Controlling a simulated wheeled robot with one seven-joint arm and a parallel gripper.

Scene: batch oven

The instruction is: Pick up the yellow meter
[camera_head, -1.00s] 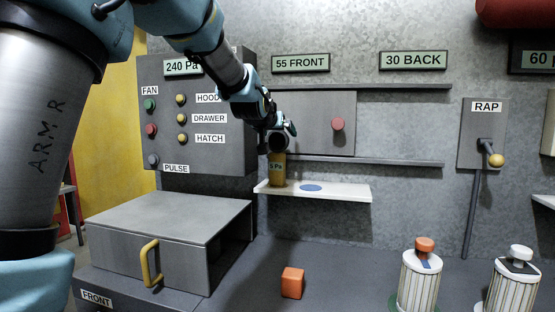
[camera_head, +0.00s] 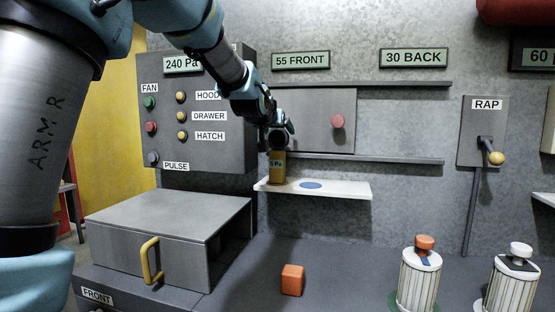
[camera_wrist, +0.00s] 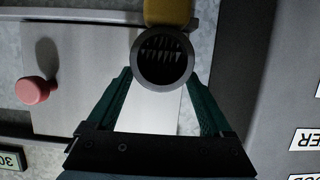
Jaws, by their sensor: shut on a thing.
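The green fingers of my gripper (camera_wrist: 161,78) lie on either side of this ring.
The white shelf (camera_head: 345,189) has a blue disc (camera_head: 311,185) right of the meter. A panel with a red knob (camera_head: 337,121) is behind. A drawer box (camera_head: 165,225) with a yellow handle, an orange cube (camera_head: 292,280) and striped canisters (camera_head: 419,280) stand below.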

